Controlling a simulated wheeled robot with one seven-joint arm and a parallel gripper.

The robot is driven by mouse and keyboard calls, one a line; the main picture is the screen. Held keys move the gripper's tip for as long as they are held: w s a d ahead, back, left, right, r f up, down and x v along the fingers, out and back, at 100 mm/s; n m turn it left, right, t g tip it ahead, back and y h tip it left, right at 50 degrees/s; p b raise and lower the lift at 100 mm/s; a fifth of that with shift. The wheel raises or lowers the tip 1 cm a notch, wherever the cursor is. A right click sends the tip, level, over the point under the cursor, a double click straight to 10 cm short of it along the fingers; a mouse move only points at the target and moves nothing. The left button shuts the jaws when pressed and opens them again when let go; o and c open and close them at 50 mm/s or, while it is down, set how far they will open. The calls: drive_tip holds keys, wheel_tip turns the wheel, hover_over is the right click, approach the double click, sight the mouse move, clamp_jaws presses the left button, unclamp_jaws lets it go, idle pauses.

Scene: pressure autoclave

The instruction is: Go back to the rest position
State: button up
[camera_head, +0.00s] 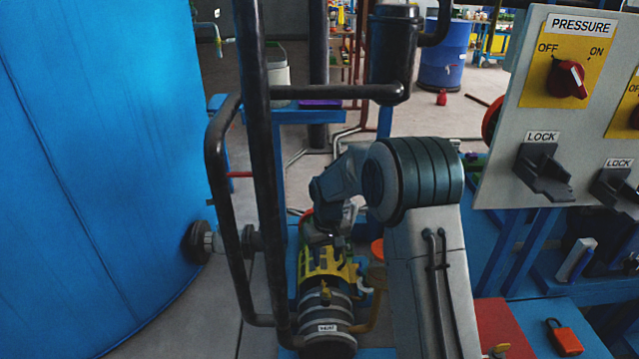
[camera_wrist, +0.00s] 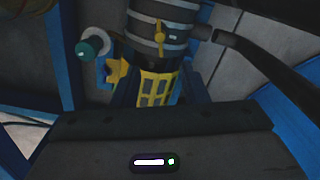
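My gripper (camera_head: 322,232) hangs at the end of my bent arm, low in the middle of the head view, just above and behind a pump-like unit. Its fingers cannot be made out there. In the wrist view only a dark housing with a small lit indicator shows along the bottom, so I cannot tell whether the fingers are open or shut. The unit has a yellow cage (camera_head: 326,268) and a grey ringed cylinder (camera_head: 328,312) with a small label; the yellow cage (camera_wrist: 155,88) and the cylinder (camera_wrist: 165,30) also show in the wrist view. I see nothing held.
A large blue tank (camera_head: 95,180) fills the left. Dark vertical pipes (camera_head: 262,170) stand between it and my arm. A grey control panel (camera_head: 500,130) with a red pressure knob (camera_head: 567,79) and black lock handles (camera_head: 543,172) is close on the right. A red padlock (camera_head: 563,336) lies at lower right.

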drive_tip(key=s+d+r+m+t+p, duration=0.1)
drive_tip(key=s+d+r+p, duration=0.2)
drive_tip(key=s+r+p, duration=0.6)
drive_tip(key=s+d+r+m+p, duration=0.1)
drive_tip(key=s+d+r+p, duration=0.2)
drive_tip(key=r, duration=1.1)
drive_tip(key=s+d+r+m+t+p, duration=0.1)
drive_tip(key=s+d+r+p, duration=0.35)
drive_tip(key=s+r, duration=0.5)
drive_tip(key=s+r+p, duration=0.6)
drive_tip(key=s, duration=0.1)
drive_tip(key=shift+s+d+r+m+t, duration=0.35)
drive_tip(key=shift+s+m+t, duration=0.05)
drive_tip(key=shift+a, duration=0.1)
